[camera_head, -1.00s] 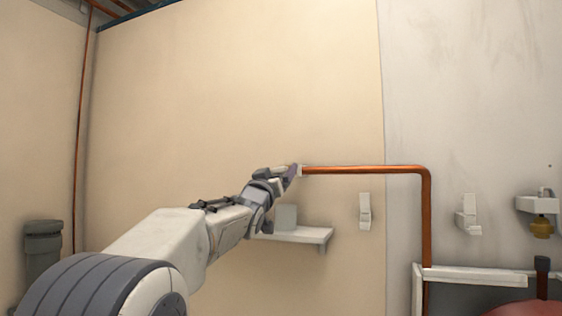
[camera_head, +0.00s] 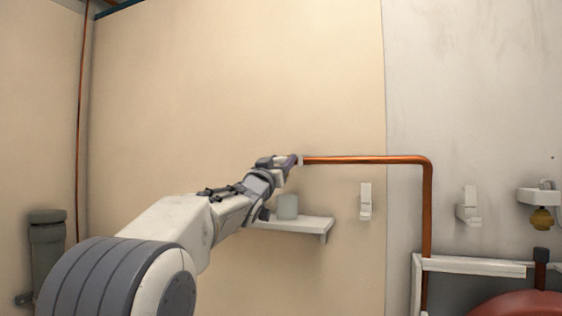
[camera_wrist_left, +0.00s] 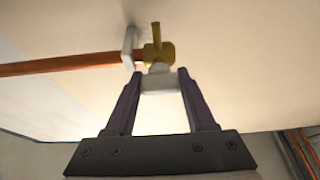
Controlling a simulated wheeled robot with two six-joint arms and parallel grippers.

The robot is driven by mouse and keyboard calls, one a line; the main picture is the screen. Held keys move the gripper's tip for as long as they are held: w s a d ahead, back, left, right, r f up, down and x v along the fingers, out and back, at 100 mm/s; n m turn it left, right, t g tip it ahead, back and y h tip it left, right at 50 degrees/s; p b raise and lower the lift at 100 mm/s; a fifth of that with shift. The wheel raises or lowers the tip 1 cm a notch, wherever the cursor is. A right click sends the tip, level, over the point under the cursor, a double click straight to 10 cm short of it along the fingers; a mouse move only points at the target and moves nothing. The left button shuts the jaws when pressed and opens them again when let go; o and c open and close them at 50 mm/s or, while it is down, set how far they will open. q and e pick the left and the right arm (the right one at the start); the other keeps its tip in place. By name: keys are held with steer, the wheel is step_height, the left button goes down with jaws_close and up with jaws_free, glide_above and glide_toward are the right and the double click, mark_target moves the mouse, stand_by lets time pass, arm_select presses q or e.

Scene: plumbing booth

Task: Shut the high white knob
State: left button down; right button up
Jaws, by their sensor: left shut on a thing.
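The high white knob (camera_wrist_left: 160,83) shows in the left wrist view, on a brass valve (camera_wrist_left: 159,52) at the end of a copper pipe (camera_head: 365,160). My left gripper (camera_wrist_left: 160,82) has its two dark fingers on either side of the knob and is shut on it. In the head view my left gripper (camera_head: 291,162) is at the left end of the pipe and hides the knob and valve. My right gripper is in neither view.
A white shelf (camera_head: 300,224) with a pale cup (camera_head: 288,206) is below my left gripper. White wall brackets (camera_head: 366,201) are to the right. A red rounded object (camera_head: 515,305) is at bottom right. The beige wall above is clear.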

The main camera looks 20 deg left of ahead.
arm_select(q)
steer(key=shift+r+m, duration=0.1)
steer(key=shift+m, duration=0.3)
steer(key=shift+c, duration=1.2)
jaws_free()
steer(key=shift+s+f+b, duration=0.2)
steer(key=shift+s+b, duration=0.1)
steer(key=b+v, duration=0.5)
steer(key=v, duration=0.4)
steer(key=shift+s+f, duration=0.15)
steer(key=shift+s, duration=0.25)
